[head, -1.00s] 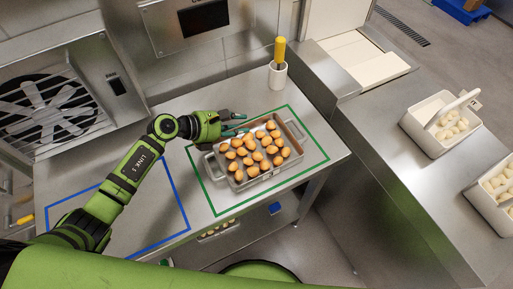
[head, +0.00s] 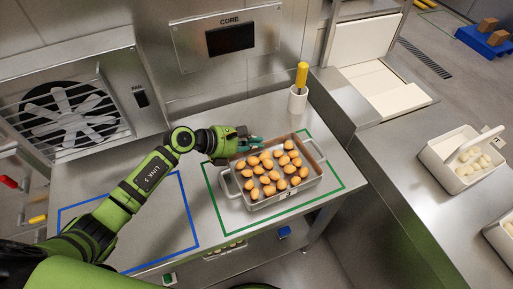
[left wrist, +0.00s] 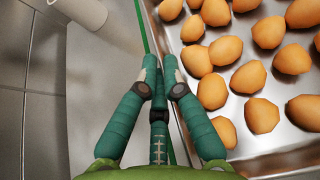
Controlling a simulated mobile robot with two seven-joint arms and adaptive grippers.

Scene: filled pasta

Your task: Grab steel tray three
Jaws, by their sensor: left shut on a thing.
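A steel tray (head: 277,206) holding several brown, rounded pasta pieces lies inside the green outline on the steel table. It has a handle at each end and a small label on its front wall, too small to read. My left gripper (head: 257,143) is at the tray's back rim, towards the left. In the left wrist view its teal fingers (left wrist: 161,68) are closed together on the edge of the tray (left wrist: 285,142). The exact contact is partly hidden by the fingers. My right gripper is in neither view.
An empty blue outline (head: 190,205) lies left on the table. A white cup (head: 297,100) with a yellow-handled tool stands behind the tray. White bins (head: 450,166) with pale pieces stand on the right counter. A wall fan (head: 70,115) is at the left back.

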